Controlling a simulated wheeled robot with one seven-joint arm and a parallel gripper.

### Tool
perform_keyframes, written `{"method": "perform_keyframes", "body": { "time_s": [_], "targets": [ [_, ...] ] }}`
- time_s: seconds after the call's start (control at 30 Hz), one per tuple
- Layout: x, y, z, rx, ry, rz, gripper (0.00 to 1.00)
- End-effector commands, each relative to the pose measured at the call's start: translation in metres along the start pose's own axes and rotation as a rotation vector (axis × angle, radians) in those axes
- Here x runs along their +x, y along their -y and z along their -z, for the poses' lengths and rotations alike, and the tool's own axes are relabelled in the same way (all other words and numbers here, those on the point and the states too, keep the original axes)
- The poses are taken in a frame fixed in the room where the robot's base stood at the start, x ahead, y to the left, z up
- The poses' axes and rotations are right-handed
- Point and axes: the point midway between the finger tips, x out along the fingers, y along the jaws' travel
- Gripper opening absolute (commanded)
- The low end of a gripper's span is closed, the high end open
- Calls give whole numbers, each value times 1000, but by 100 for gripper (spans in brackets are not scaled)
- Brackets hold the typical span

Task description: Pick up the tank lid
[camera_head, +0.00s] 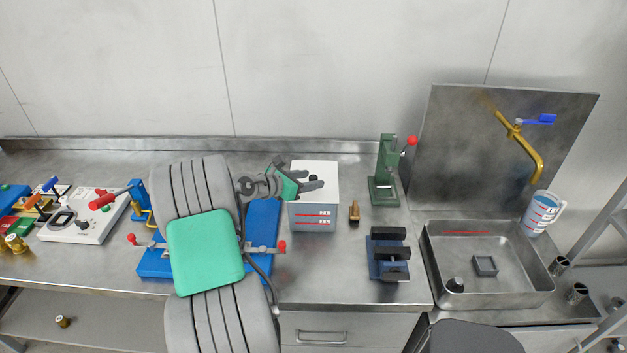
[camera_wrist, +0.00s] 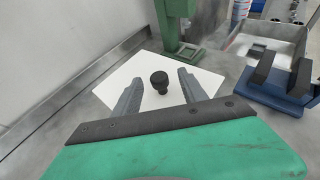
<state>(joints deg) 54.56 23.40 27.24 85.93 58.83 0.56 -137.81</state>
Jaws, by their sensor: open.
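The tank lid (camera_wrist: 200,97) is a flat white plate with a black knob (camera_wrist: 159,82) standing up in its middle. In the head view the lid (camera_head: 316,169) lies on top of a grey tank (camera_head: 312,219) with red marks on its front. My gripper (camera_head: 318,182) is at the lid from the left, with its fingers over the plate. In the wrist view my gripper (camera_wrist: 158,86) is open, with one finger on each side of the knob and a gap to it on both sides. The fingers hide part of the lid.
A green press (camera_head: 385,175) with a red knob stands behind and right of the tank. A small brass part (camera_head: 354,212) and a blue vise-like block (camera_head: 388,254) are close on the right. A metal sink (camera_head: 515,285) is further right.

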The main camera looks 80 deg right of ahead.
Motion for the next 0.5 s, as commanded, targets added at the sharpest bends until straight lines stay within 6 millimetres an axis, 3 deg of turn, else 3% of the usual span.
{"method": "perform_keyframes", "body": {
  "time_s": [0.07,0.5],
  "targets": [
    [0,0,0,0,0,0,50],
    [-1,0,0,1,0,-1,14]
  ]
}}
